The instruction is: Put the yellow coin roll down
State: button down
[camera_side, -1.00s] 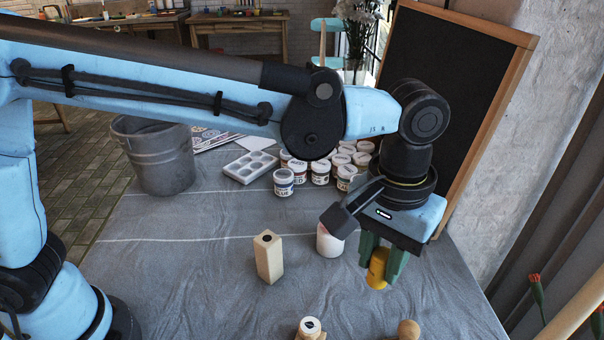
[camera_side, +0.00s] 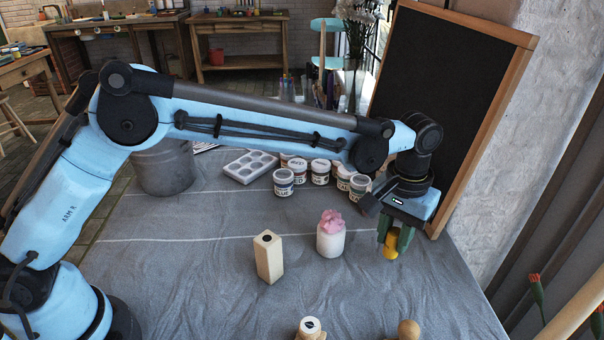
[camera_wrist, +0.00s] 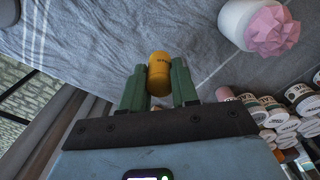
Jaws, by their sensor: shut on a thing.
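The yellow coin roll (camera_side: 391,247) is held between the green fingers of my gripper (camera_side: 396,239), at the right of the cloth-covered table in the side view. In the wrist view the roll (camera_wrist: 160,74) sits between the two fingertips (camera_wrist: 159,84), with part of its dark lettering showing. My gripper is shut on it and points down. I cannot tell whether the roll's lower end touches the cloth (camera_side: 385,290).
A white jar with a pink crumpled top (camera_side: 331,237) stands left of my gripper. A pale wooden block (camera_side: 268,257) stands further left. Paint jars (camera_side: 320,172) and a white palette (camera_side: 250,166) are behind. A blackboard (camera_side: 448,95) leans behind my gripper. The cloth around the roll is bare.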

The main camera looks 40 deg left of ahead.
aim_at(390, 249)
jog(key=shift+w+a+f, duration=0.15)
jog(key=shift+w+f, duration=0.1)
jog(key=shift+f, duration=1.95)
jog(key=shift+f, duration=0.15)
jog(key=c, duration=0.8)
grip_release()
jog(key=shift+c, duration=0.2)
